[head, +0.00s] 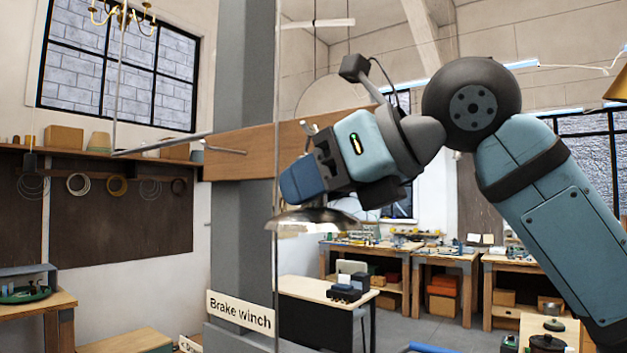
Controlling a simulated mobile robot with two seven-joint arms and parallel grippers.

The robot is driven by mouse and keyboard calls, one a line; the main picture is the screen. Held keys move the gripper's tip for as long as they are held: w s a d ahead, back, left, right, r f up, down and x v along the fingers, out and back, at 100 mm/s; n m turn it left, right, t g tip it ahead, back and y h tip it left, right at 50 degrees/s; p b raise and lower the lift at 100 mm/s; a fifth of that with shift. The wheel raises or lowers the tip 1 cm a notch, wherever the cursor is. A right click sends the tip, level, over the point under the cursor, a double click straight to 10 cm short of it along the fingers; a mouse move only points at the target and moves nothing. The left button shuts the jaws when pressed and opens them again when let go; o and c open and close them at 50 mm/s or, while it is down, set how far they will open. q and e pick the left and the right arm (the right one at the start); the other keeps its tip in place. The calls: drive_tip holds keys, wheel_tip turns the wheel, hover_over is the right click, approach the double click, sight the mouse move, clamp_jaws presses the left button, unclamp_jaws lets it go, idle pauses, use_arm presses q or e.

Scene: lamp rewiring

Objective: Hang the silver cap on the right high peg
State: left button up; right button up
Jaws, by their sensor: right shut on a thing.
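The silver cap (312,217) is a shallow shiny dome hanging just below my right gripper (290,203). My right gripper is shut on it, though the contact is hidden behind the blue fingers. The wooden peg board (258,140) crosses a grey post. One metal peg (226,150) sticks out at its left part. At the right, a short pale peg tip (309,128) shows just above my gripper body, which hides the rest of that end. The cap is below the board and apart from the pegs. My left gripper is not in view.
The grey post (246,235) carries a "Brake winch" sign (240,309). A thin vertical line (276,270) runs in front of the post, close to the cap. Workbenches (440,258) with boxes stand farther back.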

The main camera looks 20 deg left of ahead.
drive_tip(key=o, duration=1.1)
drive_tip(key=shift+c, duration=0.2)
drive_tip(key=b+v, duration=0.2)
drive_tip(key=v, duration=1)
idle(0.8)
